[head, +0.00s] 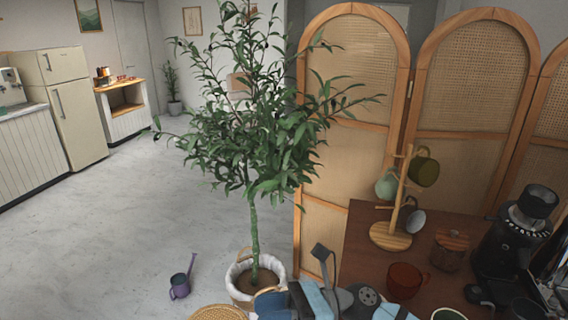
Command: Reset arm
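Grey, dark and light-blue parts of my own arm show at the bottom middle, cut off by the lower edge of the head view. They are beside the left side of the brown table (362,240). I cannot make out a pair of gripper fingers on either side, and I cannot tell which arm these parts belong to. I see nothing held.
On the table stand a wooden mug tree (391,236) with several mugs, a reddish-brown cup (404,281), a wooden canister (451,250) and a black grinder (512,240). Open floor lies farther left.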

